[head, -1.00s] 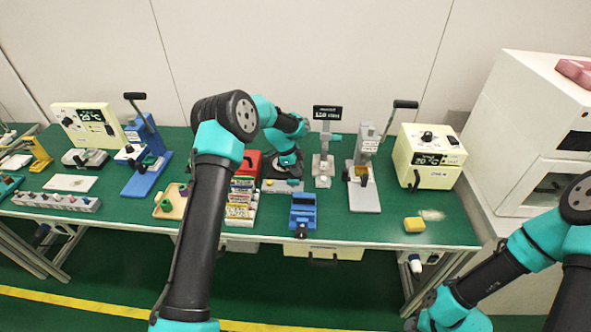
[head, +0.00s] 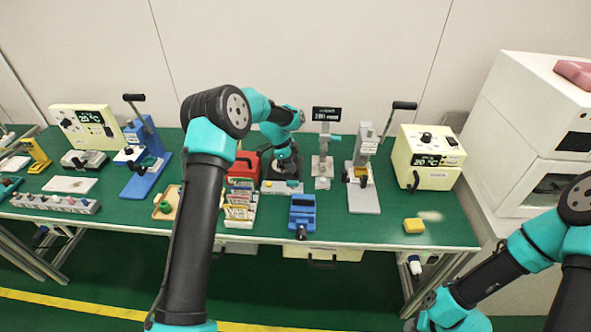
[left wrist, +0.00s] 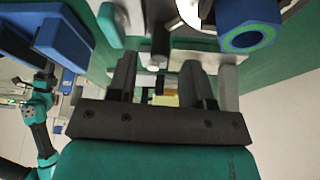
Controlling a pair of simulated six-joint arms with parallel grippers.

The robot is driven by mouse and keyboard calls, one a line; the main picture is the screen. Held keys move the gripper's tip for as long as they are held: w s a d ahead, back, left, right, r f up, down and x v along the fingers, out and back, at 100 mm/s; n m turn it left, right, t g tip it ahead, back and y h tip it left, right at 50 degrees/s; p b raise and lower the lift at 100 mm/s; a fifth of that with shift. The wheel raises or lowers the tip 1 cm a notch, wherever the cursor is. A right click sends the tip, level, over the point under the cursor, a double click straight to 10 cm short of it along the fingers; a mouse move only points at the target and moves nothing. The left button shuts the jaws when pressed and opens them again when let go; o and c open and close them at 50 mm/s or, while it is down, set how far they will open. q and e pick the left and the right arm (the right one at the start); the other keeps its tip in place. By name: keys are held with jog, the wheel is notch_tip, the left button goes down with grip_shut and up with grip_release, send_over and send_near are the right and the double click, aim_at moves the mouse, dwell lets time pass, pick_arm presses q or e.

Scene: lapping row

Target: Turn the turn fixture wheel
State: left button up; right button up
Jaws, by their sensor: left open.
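The turn fixture, with a grey base (head: 281,187), stands at the middle of the green bench in the head view. My left gripper (head: 285,163) is over it and hides most of its upper part, so I cannot make out the whole wheel there. In the left wrist view, a dark blue knob with a green ring (left wrist: 249,39) and part of a round pale and dark rim (left wrist: 188,12) show at the top, likely the wheel. My left gripper (left wrist: 160,85) is open, with no object clearly between its fingers. My right arm is at the lower right; its gripper does not show.
A red box (head: 242,167) and a rack of bottles (head: 240,207) stand left of the fixture. A blue vise (head: 303,212) is in front, and a grey stand with a display (head: 322,168) is to the right. The bench (head: 400,231) has free room at front right.

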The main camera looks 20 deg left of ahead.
pick_arm(q)
jog(key=v, duration=1.3)
jog(key=shift+a+r, duration=0.2)
jog(key=shift+r, duration=0.1)
